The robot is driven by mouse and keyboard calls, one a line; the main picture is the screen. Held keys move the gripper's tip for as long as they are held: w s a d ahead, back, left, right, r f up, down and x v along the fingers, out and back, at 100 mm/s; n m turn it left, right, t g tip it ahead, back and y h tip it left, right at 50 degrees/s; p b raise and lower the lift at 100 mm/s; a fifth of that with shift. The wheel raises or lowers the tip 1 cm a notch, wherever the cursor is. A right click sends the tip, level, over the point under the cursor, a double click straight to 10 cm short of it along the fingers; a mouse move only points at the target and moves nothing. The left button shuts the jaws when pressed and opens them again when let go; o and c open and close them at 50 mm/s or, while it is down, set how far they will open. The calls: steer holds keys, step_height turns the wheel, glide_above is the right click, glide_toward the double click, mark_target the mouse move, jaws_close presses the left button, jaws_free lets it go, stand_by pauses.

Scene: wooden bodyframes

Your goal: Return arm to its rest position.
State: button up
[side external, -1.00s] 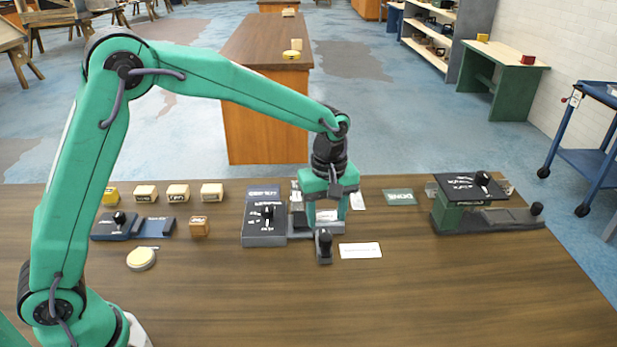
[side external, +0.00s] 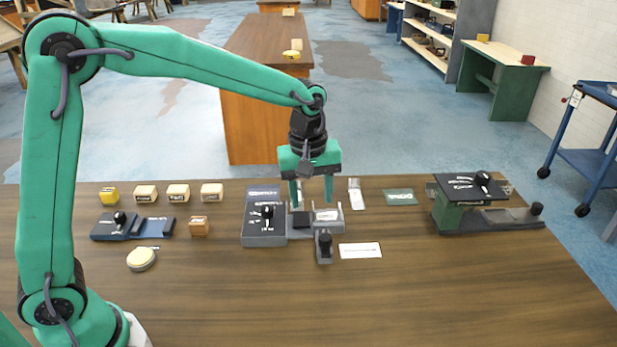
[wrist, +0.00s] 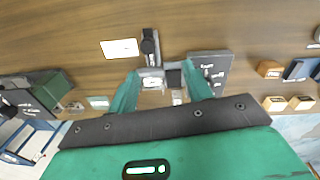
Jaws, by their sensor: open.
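My gripper (side external: 312,200) is a green two-finger jaw. It is open and empty, pointing down above the grey fixture (side external: 328,233) in the middle of the wooden table. In the wrist view its two green fingers (wrist: 162,92) stand apart, with the fixture (wrist: 135,76) showing beyond them. A pale block with a label (side external: 326,214) sits in the fixture, and a dark block (side external: 301,219) sits beside it. I cannot read the label on the pale block. My arm is bent, with the elbow high at the left.
A grey lever box (side external: 265,228) stands just left of the fixture, and a green stand with a black top (side external: 448,217) is at the right. The table's front is clear.

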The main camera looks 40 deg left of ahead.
steer(key=s+a+r+m+t, duration=0.2)
steer(key=s+a+r+m, duration=0.35)
steer(key=s+r, duration=0.4)
steer(key=s+a+f+m+t, duration=0.1)
steer(key=s+a+m, duration=0.1)
steer(key=s, duration=0.4)
steer(key=s+a+m+t, duration=0.1)
steer(key=s+a+m, duration=0.1)
steer(key=s, duration=0.4)
steer(key=shift+s+a+f+m+t, duration=0.35)
steer(key=shift+f+m+t, duration=0.05)
steer(key=shift+m, duration=0.05)
